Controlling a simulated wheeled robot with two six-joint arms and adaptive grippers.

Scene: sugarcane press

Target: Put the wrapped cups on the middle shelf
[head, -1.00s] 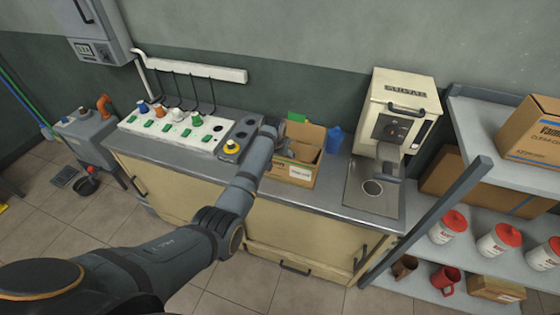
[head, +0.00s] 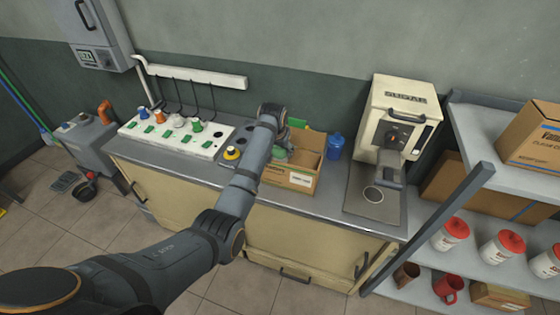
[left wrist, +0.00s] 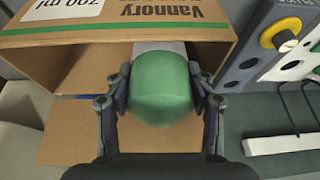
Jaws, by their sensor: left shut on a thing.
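My left gripper (left wrist: 163,88) is shut on a rounded green-ended thing (left wrist: 163,82) with a pale body behind it, apparently a wrapped cup stack. In the left wrist view this lies at the opening of a cardboard box (left wrist: 80,105) marked "Vannory". In the head view my left arm reaches over the counter to that open box (head: 291,179); the gripper is mostly hidden behind the wrist. The shelf unit stands at the right, with an upper board (head: 480,140) and lower boards (head: 481,238). My right gripper is not in view.
A cream machine (head: 400,105) stands right of the box, with a blue jug (head: 335,146) between them. White tins with red lids (head: 450,233), mugs (head: 447,288) and cartons (head: 535,135) occupy the shelves. A slanted grey shelf post (head: 430,226) stands in front.

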